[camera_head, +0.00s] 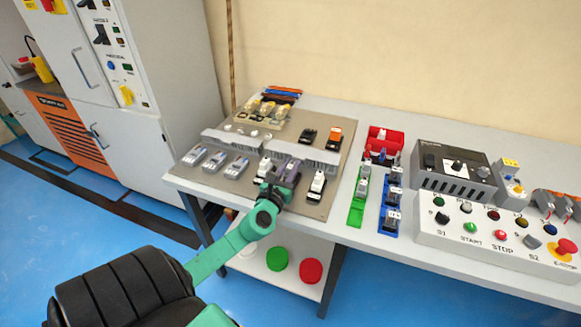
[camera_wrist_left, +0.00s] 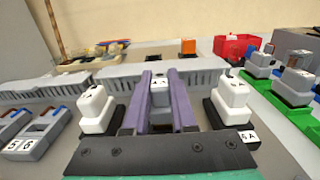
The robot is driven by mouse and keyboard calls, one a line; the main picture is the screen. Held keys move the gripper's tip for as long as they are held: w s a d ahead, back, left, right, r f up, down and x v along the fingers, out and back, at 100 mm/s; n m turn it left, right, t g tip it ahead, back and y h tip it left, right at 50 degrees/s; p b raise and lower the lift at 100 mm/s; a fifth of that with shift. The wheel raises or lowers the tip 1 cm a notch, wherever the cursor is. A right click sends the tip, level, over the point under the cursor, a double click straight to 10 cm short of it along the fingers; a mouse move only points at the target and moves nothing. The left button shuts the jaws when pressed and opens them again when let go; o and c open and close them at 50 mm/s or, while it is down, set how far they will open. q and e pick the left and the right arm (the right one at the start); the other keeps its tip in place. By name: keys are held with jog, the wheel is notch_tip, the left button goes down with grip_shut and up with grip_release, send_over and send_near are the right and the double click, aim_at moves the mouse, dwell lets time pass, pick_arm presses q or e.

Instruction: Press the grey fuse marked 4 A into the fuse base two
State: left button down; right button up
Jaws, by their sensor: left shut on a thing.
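My left gripper (camera_head: 289,172) is over the grey panel, with its purple fingers closed around a light grey fuse (camera_wrist_left: 160,92) that shows between them in the left wrist view. The gripper hides the fuse's lower part and what is under it, so I cannot tell whether it is seated. A white fuse on a black base (camera_wrist_left: 95,110) stands to its left, and another white fuse on a black base (camera_wrist_left: 230,100) to its right. A label reading 4A (camera_wrist_left: 248,137) shows by the right base. My right gripper is not in view.
A ribbed grey duct (camera_head: 305,153) runs behind the fuses. Several grey modules (camera_head: 215,160) stand at the left. A green rail (camera_head: 356,208), a blue rail (camera_head: 390,222) and a red bin (camera_head: 384,139) are to the right, before the control box (camera_head: 490,238).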

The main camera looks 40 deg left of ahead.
pick_arm(q)
jog(key=shift+f+b, duration=0.45)
jog(key=shift+f, duration=0.15)
jog(key=c, duration=0.7)
grip_release()
jog(key=shift+o, duration=0.2)
jog(key=b+v, duration=0.3)
jog(key=v, duration=1.1)
jog(key=shift+s, duration=0.3)
